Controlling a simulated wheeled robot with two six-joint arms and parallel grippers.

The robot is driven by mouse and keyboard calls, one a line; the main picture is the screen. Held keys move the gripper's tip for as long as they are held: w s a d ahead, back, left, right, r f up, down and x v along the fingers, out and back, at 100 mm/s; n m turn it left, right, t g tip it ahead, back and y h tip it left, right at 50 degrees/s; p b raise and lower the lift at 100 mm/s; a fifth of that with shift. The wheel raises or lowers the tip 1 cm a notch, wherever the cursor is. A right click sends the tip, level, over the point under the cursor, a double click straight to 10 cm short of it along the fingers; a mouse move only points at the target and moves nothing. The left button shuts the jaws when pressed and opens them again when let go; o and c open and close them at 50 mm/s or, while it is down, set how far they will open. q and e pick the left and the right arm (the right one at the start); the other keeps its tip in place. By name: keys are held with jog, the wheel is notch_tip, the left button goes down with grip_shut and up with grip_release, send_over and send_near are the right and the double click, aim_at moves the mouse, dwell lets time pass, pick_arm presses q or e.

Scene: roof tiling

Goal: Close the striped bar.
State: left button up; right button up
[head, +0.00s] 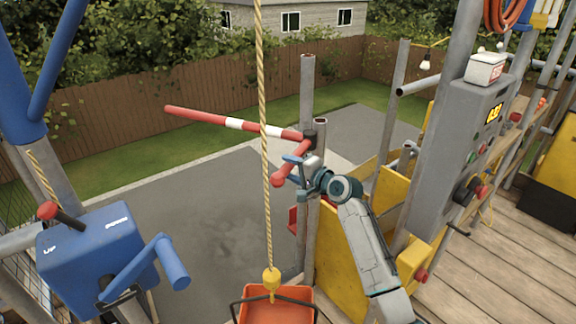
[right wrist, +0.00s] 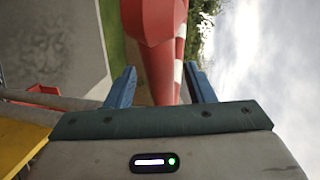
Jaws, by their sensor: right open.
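The striped bar (head: 200,117), red and white, sticks out to the left from a pivot on a grey post (head: 307,85), over the paved yard. A short red piece (head: 293,163) with a rounded end runs from the pivot toward me. My right gripper (head: 296,168) is at this short piece, with its jaws open. In the right wrist view, the blue fingers (right wrist: 161,84) stand apart, with red beyond and between them; I cannot tell whether they touch it. The striped bar's white band (right wrist: 178,72) shows there too. My left gripper is not in view.
A rope with a yellow weight (head: 271,278) hangs in front of the bar above an orange tub (head: 277,307). A blue winch box (head: 97,262) with a crank is at left. A grey control box (head: 462,150) and yellow panels (head: 343,262) stand right, beside plank decking.

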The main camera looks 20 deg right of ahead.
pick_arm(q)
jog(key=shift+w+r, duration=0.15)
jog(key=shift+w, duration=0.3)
pick_arm(e)
jog(key=shift+x, duration=0.85)
jog(key=shift+c, duration=0.4)
